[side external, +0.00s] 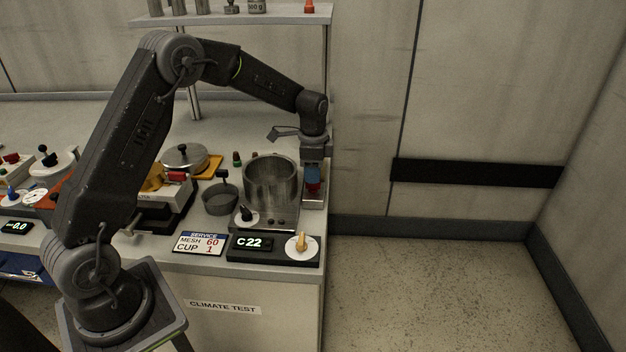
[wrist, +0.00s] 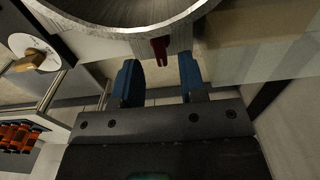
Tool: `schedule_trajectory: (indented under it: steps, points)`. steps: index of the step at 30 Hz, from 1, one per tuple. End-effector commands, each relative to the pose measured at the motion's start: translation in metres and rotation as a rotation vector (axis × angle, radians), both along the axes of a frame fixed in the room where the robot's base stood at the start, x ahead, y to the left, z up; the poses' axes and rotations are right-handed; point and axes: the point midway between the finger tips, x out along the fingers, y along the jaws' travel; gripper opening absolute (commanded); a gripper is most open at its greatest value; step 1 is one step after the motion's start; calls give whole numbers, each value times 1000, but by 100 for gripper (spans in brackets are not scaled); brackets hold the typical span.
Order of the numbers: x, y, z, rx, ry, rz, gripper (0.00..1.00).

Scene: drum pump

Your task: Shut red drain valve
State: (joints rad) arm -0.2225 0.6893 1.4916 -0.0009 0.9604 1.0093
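The red drain valve (wrist: 160,50) shows in the wrist view as a small red handle at the side of a round metal vessel (wrist: 125,32). The vessel also stands near the right end of the bench in the side view (side external: 270,183). My gripper (wrist: 159,68) has its two blue fingers apart, with the red handle between and just ahead of the tips. I see no finger touching it. In the side view my gripper (side external: 313,178) points down right of the vessel, with a bit of red at its tips. The valve's body is mostly hidden there.
A panel reading C22 (side external: 258,244) with a brass knob (side external: 301,242) is at the bench front. A dark pan (side external: 220,200) stands left of the vessel. A shelf (side external: 235,19) runs above. Past the bench's right edge is open floor (side external: 420,290).

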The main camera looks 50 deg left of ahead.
Motion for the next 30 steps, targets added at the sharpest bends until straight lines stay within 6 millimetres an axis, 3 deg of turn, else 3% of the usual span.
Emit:
schedule_trajectory:
  steps: [6, 17, 30]
  points:
    - [0, 0, -25, -1, 1, 0, 38]
    - [0, 0, -31, 0, 0, 0, 38]
    - [0, 0, -30, 0, 0, 0, 0]
